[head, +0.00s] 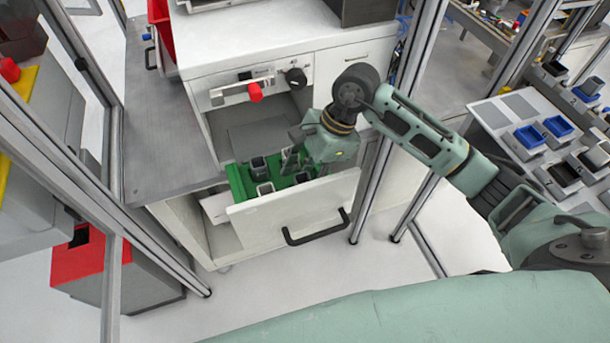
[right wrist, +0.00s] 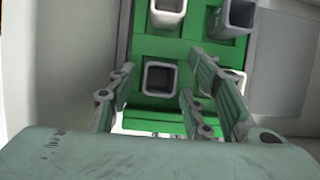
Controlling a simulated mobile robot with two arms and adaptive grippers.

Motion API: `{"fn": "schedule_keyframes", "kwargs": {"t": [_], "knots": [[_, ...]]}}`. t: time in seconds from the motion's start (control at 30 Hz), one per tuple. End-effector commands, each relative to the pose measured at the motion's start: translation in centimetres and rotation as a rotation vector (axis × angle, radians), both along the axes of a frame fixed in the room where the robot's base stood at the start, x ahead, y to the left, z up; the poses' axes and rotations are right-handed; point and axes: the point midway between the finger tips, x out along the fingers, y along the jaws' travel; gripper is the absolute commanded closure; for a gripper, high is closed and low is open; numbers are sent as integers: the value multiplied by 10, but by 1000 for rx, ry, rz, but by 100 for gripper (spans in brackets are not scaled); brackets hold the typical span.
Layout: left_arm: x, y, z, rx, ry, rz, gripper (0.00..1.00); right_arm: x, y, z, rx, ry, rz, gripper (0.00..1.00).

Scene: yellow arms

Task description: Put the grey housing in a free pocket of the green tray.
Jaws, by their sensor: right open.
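The green tray (head: 237,183) lies inside an open white drawer and also shows in the right wrist view (right wrist: 144,47). Several open-topped square housings stand in it. One grey housing (right wrist: 160,78) with a dark inside sits upright between the fingers of my right gripper (right wrist: 160,92). A taller grey housing (right wrist: 235,20) stands at the upper right and a pale-rimmed one (right wrist: 168,14) at the upper middle. Another pale one (right wrist: 236,77) is partly hidden behind the right finger. My right gripper (head: 297,160) is open, over the tray. My left gripper is out of view.
The drawer front (head: 290,208) with its black handle (head: 316,230) stands close below the right gripper. A white cabinet (head: 270,40) rises behind, with a red knob (head: 255,92) on its front. Metal frame posts (head: 375,190) stand to the right.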

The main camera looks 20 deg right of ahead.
Motion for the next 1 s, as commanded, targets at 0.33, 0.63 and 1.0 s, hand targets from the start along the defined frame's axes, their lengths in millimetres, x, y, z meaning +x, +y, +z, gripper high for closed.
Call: {"fn": "schedule_keyframes", "kwargs": {"t": [0.33, 0.63, 1.0], "knots": [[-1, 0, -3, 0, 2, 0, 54, 2, -6, 15, -2, -5, -1, 54], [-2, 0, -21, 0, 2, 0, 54, 3, -31, 74, -1, -6, -1, 54], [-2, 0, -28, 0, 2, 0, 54, 2, -46, 112, -1, 0, 1, 54]]}}
